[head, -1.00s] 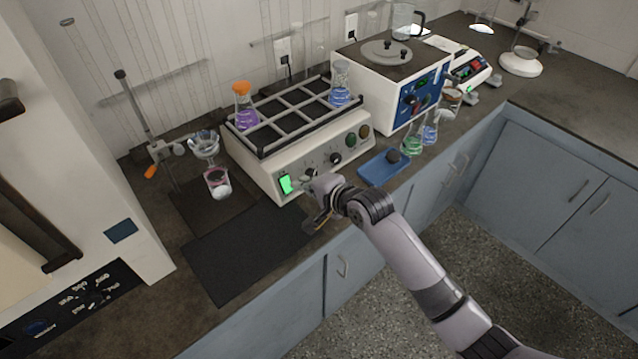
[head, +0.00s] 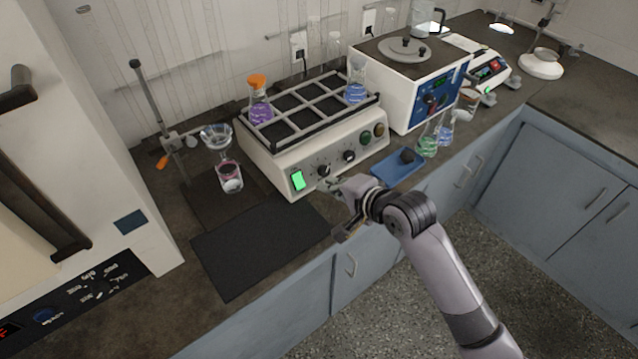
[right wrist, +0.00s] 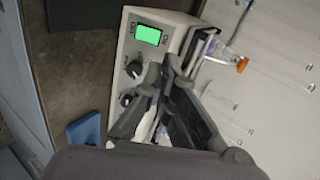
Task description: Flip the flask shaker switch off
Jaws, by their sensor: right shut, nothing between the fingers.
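The flask shaker (head: 275,165) is a cream box with a black rack on top, standing on the dark bench. Its rocker switch (head: 297,180) glows green at the left end of the front panel. The switch also shows green in the right wrist view (right wrist: 148,35), with ON/OFF lettering beside it. My right gripper (head: 326,185) is shut and empty, in front of the panel, just right of the switch. In the right wrist view the fingers (right wrist: 168,72) lie below the switch in the picture, apart from it. My left gripper is out of view.
Two flasks, one purple (head: 260,108) and one blue (head: 356,88), stand in the rack. A dark mat (head: 255,250) lies in front. A blue tray (head: 395,172) and several flasks are to the right. A clamp stand (head: 150,95) is at left.

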